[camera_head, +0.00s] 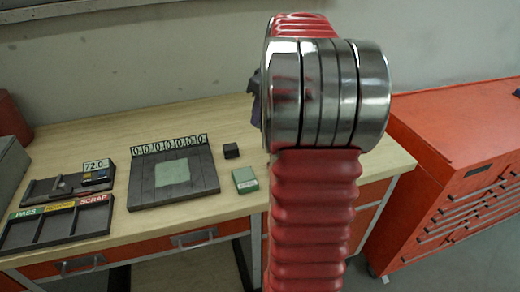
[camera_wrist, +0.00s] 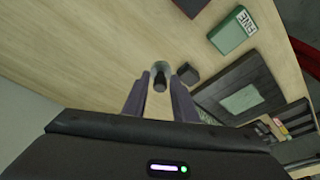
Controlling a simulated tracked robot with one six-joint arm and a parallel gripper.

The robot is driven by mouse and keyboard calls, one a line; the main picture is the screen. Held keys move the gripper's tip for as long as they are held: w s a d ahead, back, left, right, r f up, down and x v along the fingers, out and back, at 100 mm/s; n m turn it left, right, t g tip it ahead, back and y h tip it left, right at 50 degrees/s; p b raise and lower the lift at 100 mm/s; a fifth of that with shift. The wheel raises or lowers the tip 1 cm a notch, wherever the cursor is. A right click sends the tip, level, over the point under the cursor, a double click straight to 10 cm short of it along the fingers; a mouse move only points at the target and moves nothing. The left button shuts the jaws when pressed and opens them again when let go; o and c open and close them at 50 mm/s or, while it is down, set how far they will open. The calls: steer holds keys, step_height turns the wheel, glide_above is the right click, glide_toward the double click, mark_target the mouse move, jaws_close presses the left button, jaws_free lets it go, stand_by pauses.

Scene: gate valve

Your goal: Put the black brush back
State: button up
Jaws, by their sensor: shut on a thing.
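My gripper (camera_wrist: 158,88) shows in the wrist view with its two purple-grey fingers closed around a narrow dark piece, which looks like the black brush (camera_wrist: 160,83). Only its short dark end shows between the fingertips. In the head view my arm hides the brush and that round thing. Only a small dark purple edge of my gripper shows left of the metal joint.
The wooden bench (camera_head: 110,150) carries a green block marked FINE (camera_wrist: 232,30), a small black block (camera_head: 231,151), and a dark board (camera_head: 145,190) with a pale green patch. A PASS/SCRAP tray (camera_head: 40,228) and a 72.0 display (camera_head: 96,166) sit left. A red cabinet (camera_head: 440,150) stands right.

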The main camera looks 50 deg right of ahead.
steer(key=shift+s+f, duration=0.1)
steer(key=shift+f, duration=3.05)
steer(key=shift+f, duration=1.85)
steer(key=shift+f, duration=0.1)
steer(key=o, duration=1)
steer(key=v, duration=1.2)
